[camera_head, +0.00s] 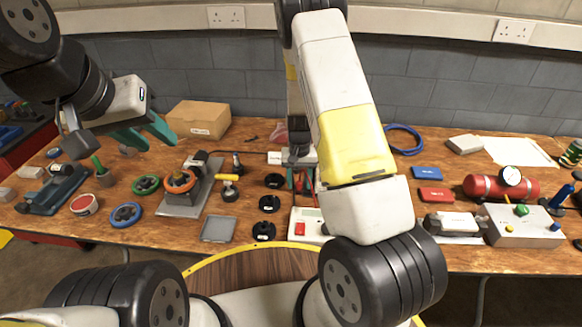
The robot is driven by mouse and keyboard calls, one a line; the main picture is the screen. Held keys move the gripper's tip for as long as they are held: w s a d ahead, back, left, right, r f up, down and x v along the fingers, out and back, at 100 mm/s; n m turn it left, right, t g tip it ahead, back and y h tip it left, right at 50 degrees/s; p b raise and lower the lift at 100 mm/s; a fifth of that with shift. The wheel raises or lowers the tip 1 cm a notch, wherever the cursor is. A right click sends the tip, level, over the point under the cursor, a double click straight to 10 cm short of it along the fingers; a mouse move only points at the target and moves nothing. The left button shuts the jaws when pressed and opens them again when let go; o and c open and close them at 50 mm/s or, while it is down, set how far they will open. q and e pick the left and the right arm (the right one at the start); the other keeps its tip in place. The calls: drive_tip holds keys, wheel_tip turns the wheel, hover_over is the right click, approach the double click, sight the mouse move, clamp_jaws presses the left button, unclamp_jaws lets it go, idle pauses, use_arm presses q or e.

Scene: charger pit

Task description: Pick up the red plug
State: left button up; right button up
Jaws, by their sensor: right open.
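My right gripper (301,183) points down over the middle of the table, open. Its forearm hides much of the space around it. Small red parts (290,178) show by its fingers; they may belong to the red plug, but I cannot make out its shape or whether the fingers touch it.
A white box with a red switch (302,229) stands just in front of the right gripper. Black round sockets (268,204) and a grey tray (218,229) lie left of it. A red cylinder with a gauge (487,188) and a control box (522,228) stand at the right.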

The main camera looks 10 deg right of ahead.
sight(299, 181)
clamp_jaws()
idle(0.3)
wheel_tip(299, 181, up, 10)
idle(0.5)
